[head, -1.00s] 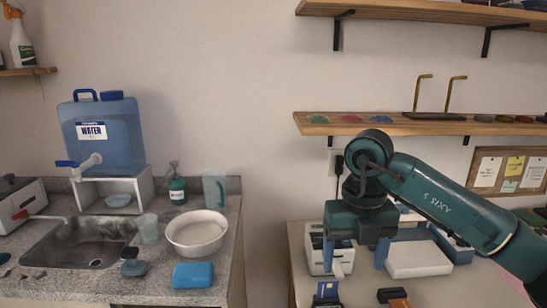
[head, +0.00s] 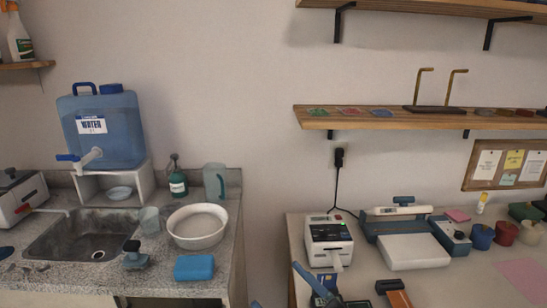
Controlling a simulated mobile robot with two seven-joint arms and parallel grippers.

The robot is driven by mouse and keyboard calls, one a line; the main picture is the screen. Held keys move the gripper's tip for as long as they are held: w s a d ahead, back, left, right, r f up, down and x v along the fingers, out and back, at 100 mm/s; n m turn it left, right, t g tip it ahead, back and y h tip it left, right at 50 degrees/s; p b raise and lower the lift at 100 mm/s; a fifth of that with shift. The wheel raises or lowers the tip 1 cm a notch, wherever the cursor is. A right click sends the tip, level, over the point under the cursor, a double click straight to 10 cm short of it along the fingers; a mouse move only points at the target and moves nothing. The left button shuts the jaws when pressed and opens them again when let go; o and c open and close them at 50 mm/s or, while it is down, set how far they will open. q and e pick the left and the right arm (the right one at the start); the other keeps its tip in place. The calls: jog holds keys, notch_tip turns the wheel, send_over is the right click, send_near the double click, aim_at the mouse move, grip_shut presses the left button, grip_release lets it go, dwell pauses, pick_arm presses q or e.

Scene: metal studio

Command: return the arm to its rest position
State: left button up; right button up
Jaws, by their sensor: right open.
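My right gripper (head: 276,286) is low in the head view, at the bottom edge between the two counters. Most of the gripper and arm is cut off by the frame. My left gripper is not in view.
The left counter holds a sink (head: 82,238), a bowl (head: 196,227) and a blue sponge (head: 194,268). A shelf (head: 400,121) hangs above.

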jog(key=s+d+f+m+g+h, duration=0.1)
jog(key=s+d+f+m+h, duration=0.3)
jog(key=f, duration=0.4)
jog(key=s+d+f+m+g+h, duration=0.2)
jog(key=s+d+f+m+h, duration=0.2)
jog(key=f, duration=0.4)
jog(key=s+d+f+m+g+h, duration=0.1)
jog(key=s+d+f+m+h, duration=0.3)
jog(key=f, duration=0.5)
jog(key=shift+s+d+m+g+h, duration=0.2)
jog(key=shift+s+m+g+h, duration=0.25)
jog(key=shift+h, duration=0.35)
